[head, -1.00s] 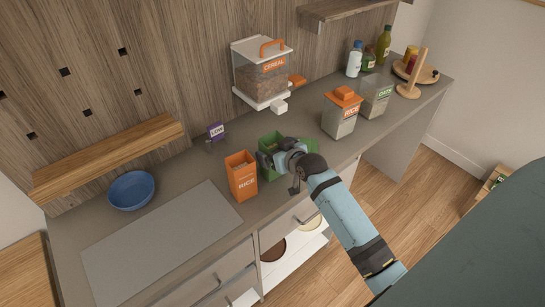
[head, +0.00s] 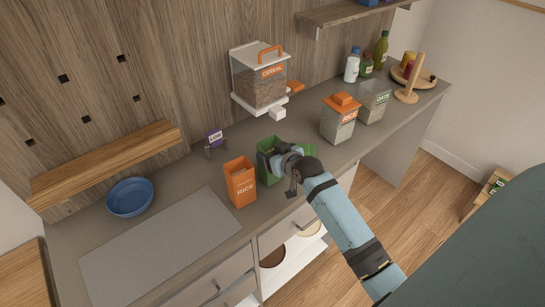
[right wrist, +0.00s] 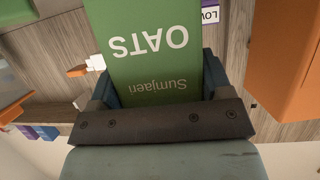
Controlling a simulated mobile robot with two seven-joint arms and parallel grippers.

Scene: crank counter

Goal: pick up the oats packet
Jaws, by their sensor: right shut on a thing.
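The oats packet is a green box (head: 270,145) standing at the front of the counter in the head view, right of the orange rice packet. In the right wrist view the packet (right wrist: 150,45) fills the upper middle, with "OATS" and "Sumjaeri" upside down. My right gripper (head: 283,161) is shut on it, its dark fingers on either side of the packet. The gripper hides part of the packet, and I cannot tell whether its base touches the counter. My left gripper is not in view.
The orange rice packet (head: 241,184) stands close on the left. A cereal dispenser (head: 260,80) hangs on the wall behind. Rice (head: 338,121) and oats (head: 373,102) canisters stand to the right. A blue bowl (head: 130,197) and a bare grey mat (head: 160,250) lie to the left.

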